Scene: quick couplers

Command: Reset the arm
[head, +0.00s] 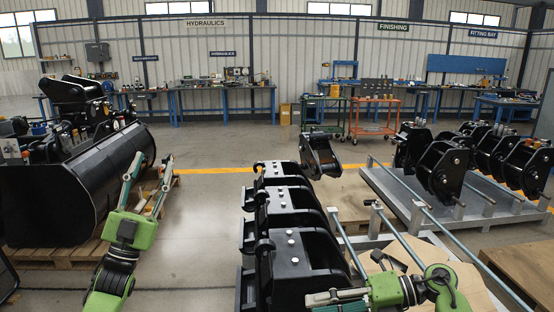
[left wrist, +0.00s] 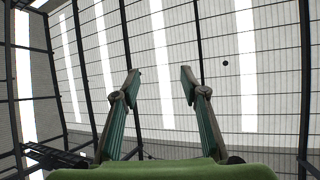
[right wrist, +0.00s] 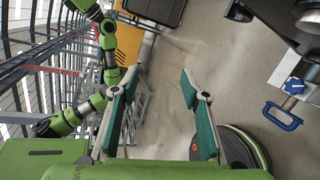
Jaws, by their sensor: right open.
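My left gripper (head: 151,170) is raised at the left of the head view, its fingers pointing up and spread apart. In the left wrist view the left gripper (left wrist: 160,74) is open and empty, facing the roof. My right gripper (head: 334,298) is low at the bottom of the head view, its fingers pointing left, in front of the near black coupler. In the right wrist view the right gripper (right wrist: 160,82) is open with bare floor between its fingers. My other arm's green and black links show at the left of that view.
Several black couplers (head: 300,250) stand in a row at the centre. A black bucket (head: 80,185) rests on a wooden pallet (head: 60,254) at left. More couplers (head: 440,168) stand on a metal frame (head: 400,200) at right. Clear floor (head: 205,215) lies between bucket and row.

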